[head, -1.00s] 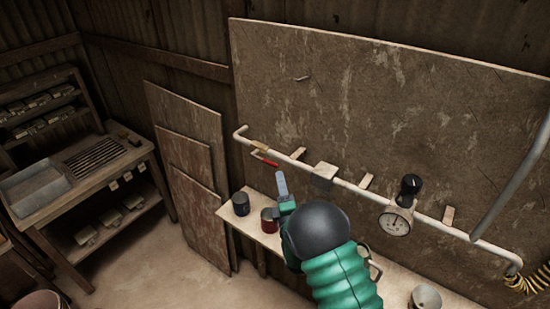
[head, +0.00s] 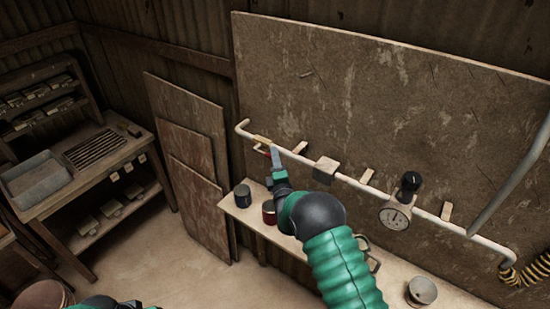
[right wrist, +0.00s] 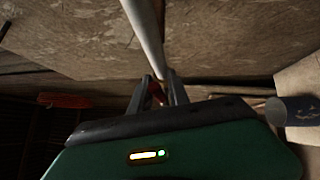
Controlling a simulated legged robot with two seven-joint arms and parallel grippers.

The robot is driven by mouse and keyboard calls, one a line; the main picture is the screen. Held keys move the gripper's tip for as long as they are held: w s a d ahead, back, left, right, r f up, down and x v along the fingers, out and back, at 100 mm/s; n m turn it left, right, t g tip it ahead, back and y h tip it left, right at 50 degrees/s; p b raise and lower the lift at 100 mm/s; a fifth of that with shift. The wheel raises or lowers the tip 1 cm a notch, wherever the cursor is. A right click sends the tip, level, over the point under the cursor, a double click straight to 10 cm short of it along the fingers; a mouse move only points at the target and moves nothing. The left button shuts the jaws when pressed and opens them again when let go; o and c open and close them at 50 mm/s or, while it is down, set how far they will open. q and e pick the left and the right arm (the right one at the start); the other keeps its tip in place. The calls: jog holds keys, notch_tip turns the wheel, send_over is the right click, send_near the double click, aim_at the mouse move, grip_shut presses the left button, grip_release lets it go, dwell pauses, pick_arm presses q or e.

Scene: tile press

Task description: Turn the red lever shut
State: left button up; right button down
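The red lever (head: 261,151) sits near the left end of the white pipe on the board, just below a tan tag. My right gripper (head: 274,152) reaches up to it, its fingertips at the lever's right end and partly hiding it. In the right wrist view, the two fingers (right wrist: 158,79) stand apart with a bit of the red lever (right wrist: 157,97) between them, below the pipe (right wrist: 147,35). I see no clear grip on it. My left gripper (head: 130,304) only just shows at the bottom left edge; its fingers are not clear.
A dark cup (head: 242,194) and a red cup (head: 269,211) stand on the narrow shelf below the pipe. A gauge (head: 394,217) with a black knob and a grey block (head: 325,170) are farther right on the pipe. Loose panels (head: 195,185) lean at the left.

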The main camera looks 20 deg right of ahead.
jog(key=shift+a, duration=0.65)
pick_arm(q)
jog(key=shift+s+a, duration=0.1)
jog(key=shift+a, duration=0.3)
jog(key=shift+d, duration=0.15)
pick_arm(e)
jog(key=shift+s+d, duration=0.1)
jog(key=shift+d, duration=0.1)
jog(key=shift+a+f, duration=0.1)
jog(key=shift+f, duration=0.1)
pick_arm(q)
jog(key=shift+s+f, duration=0.1)
jog(key=shift+s+f, duration=0.1)
jog(key=shift+s, duration=0.15)
jog(key=shift+s+d, duration=0.1)
pick_arm(e)
jog(key=shift+r+n, duration=0.1)
jog(key=shift+n, duration=0.2)
